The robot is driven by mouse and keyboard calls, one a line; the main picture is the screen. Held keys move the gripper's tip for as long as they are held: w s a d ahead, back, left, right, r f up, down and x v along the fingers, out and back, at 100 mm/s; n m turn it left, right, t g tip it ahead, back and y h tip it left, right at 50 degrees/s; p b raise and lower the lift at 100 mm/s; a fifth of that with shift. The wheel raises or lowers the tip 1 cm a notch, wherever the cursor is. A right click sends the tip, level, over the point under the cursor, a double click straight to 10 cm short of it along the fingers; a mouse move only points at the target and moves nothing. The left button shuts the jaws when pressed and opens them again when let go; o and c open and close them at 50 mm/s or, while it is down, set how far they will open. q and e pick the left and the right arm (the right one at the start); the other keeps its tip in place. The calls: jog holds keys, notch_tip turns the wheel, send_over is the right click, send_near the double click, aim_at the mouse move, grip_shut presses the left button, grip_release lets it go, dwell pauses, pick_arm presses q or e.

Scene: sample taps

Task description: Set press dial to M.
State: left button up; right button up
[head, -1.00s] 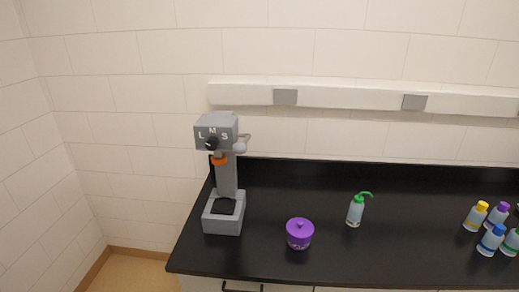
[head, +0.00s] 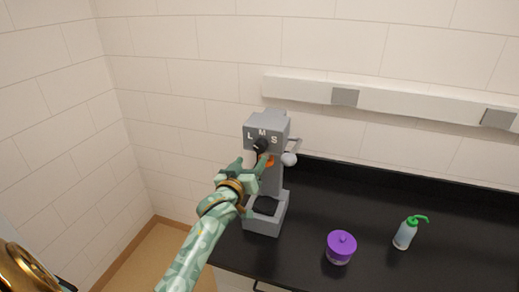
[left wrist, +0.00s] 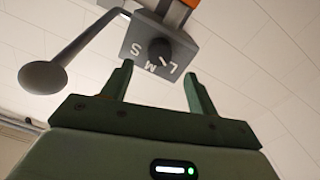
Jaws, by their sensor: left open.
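The press (head: 266,185) is a grey stand with a head marked L, M and S on its front. The gripper hides part of the press column. My right gripper is not in view.
A lever with a grey ball (head: 289,159) sticks out at the press's right side, and shows large in the left wrist view (left wrist: 43,77). A purple-lidded jar (head: 340,247) and a green-topped wash bottle (head: 405,233) stand to the right on the black bench (head: 375,205).

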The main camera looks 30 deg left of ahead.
aim_at(259, 149)
pick_arm(q)
jog(key=x, duration=0.7)
jog(key=shift+w, duration=0.2)
jog(key=shift+c, duration=0.3)
jog(key=shift+s, duration=0.1)
jog(key=c, duration=0.9)
